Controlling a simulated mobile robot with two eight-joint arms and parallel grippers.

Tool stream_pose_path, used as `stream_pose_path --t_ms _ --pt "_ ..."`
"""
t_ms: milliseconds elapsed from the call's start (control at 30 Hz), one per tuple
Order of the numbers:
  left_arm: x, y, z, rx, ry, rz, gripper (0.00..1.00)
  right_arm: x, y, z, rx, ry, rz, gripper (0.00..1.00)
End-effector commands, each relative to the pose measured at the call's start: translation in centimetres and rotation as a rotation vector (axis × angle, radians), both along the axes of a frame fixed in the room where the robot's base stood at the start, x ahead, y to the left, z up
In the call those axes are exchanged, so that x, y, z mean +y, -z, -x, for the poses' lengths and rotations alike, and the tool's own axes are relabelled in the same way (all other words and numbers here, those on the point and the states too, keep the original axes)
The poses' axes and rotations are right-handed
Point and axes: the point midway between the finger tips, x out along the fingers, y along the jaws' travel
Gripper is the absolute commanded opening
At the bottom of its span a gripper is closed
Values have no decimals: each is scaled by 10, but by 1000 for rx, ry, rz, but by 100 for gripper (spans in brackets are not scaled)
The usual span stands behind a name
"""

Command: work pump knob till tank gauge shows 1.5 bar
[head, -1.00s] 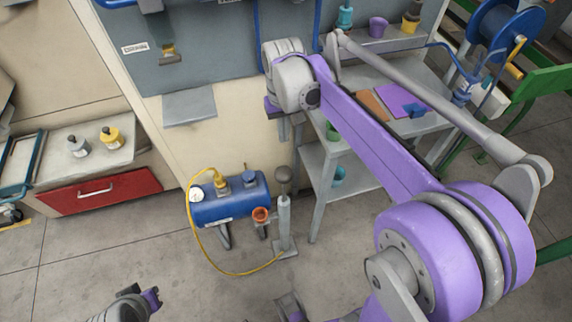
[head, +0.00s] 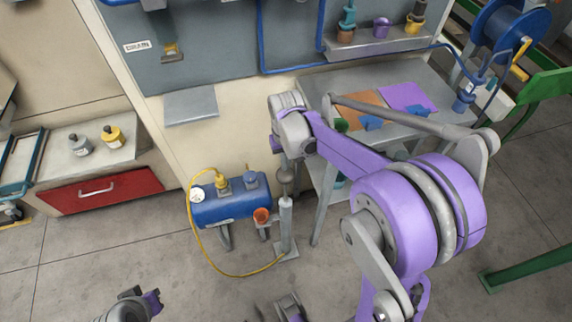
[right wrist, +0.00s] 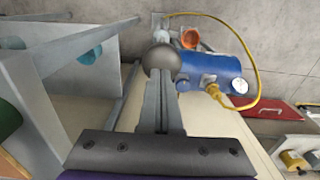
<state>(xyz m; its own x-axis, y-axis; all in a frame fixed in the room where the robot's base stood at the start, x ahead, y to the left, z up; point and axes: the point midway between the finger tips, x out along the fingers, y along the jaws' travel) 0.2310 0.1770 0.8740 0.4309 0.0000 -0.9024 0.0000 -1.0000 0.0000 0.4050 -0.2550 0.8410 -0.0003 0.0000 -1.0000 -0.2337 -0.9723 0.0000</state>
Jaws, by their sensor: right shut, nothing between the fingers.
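The pump has a dark round knob (head: 285,174) on a grey upright rod and cylinder, standing on the floor right of the blue tank (head: 232,205). The tank's white gauge (head: 197,195) is at its left end; its needle is too small to read. My right gripper (head: 284,160) is shut and empty just above the knob. In the right wrist view, its fingertips (right wrist: 161,84) point at the knob (right wrist: 162,63) and overlap it; I cannot tell whether they touch. Part of my left arm (head: 135,305) shows at the lower left; its finger state is unclear.
A yellow hose (head: 205,250) loops over the floor from tank to pump. An orange cup-like part (head: 261,215) sits between them. A grey table (head: 405,140) stands close at right. The panelled cabinet (head: 245,145) is behind. Floor in front is mostly clear.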

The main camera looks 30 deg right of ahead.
Motion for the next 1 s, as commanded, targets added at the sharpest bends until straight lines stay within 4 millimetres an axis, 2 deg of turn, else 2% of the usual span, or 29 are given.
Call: stream_pose_path --t_ms 133,567,767,1000 --pt "0 1 0 0 0 0 0 0 9 0 0 0 0 0" --pt "0 3 1 1 0 0 0 0 13 0 0 0 0 0" --pt "0 25 4 8 0 0 0 0 42 1 2 0 0 0" --pt "0 63 7 20 0 0 0 0 97 0 1 0 0 0"
